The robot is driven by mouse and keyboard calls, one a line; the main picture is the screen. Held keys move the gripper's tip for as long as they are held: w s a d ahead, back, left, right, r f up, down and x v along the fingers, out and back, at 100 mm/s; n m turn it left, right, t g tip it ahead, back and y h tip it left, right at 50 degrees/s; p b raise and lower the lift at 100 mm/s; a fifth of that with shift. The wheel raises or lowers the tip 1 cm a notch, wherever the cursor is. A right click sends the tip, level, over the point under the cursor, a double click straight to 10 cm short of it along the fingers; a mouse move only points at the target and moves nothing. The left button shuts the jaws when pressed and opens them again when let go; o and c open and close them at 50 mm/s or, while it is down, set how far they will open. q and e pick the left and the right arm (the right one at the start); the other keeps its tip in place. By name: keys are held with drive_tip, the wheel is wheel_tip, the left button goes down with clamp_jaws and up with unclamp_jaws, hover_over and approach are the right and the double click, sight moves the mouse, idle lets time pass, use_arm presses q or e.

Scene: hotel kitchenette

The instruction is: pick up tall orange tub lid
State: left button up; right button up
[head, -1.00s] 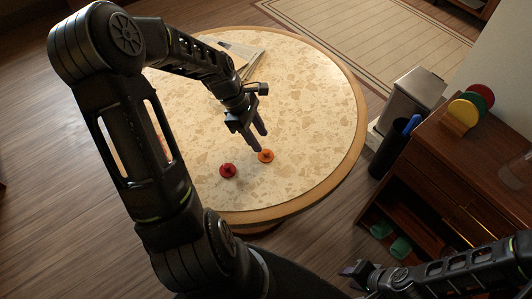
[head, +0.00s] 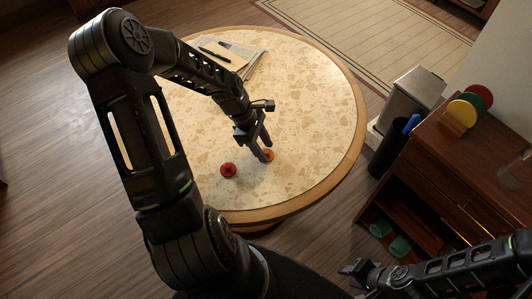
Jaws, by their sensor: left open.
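The orange lid (head: 270,156) lies on the round stone-topped table, toward its near side. My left gripper (head: 266,155) is right over it, fingers pointing down and apart, and partly hides it. I cannot tell whether the fingers touch the lid. A red lid (head: 228,170) with a dark knob lies just left of it, apart from the gripper. My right gripper (head: 353,270) is low at the bottom, away from the table; whether its jaws are open is unclear.
The round table (head: 318,110) is mostly bare, with papers and a pen (head: 214,55) at its far left. To the right stand a dark bin (head: 390,150), a metal bin (head: 412,95) and a wooden cabinet (head: 465,165) with coloured discs on top and green slippers below.

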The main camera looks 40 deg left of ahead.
idle(0.3)
use_arm(q)
clamp_jaws()
idle(0.3)
